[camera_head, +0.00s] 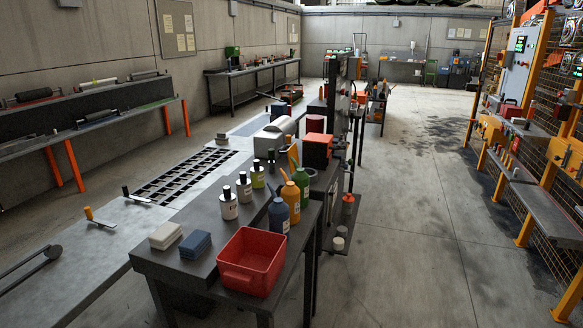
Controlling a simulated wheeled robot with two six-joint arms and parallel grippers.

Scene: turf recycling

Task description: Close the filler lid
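I cannot pick out a filler lid with certainty. A pale grey, rounded housing (271,141) stands at the middle of the view, beside the conveyor-like table. A red-orange box with a dark front (317,150) stands to its right on the dark bench. Whether either has an open or shut lid is too small to tell. Neither of my grippers is in view.
A dark workbench (190,262) in front carries a red bin (250,262), a blue block (195,244), a pale block (165,236) and several bottles. A slotted grate (185,177) lies in the table on the left. The concrete floor (420,230) on the right is open.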

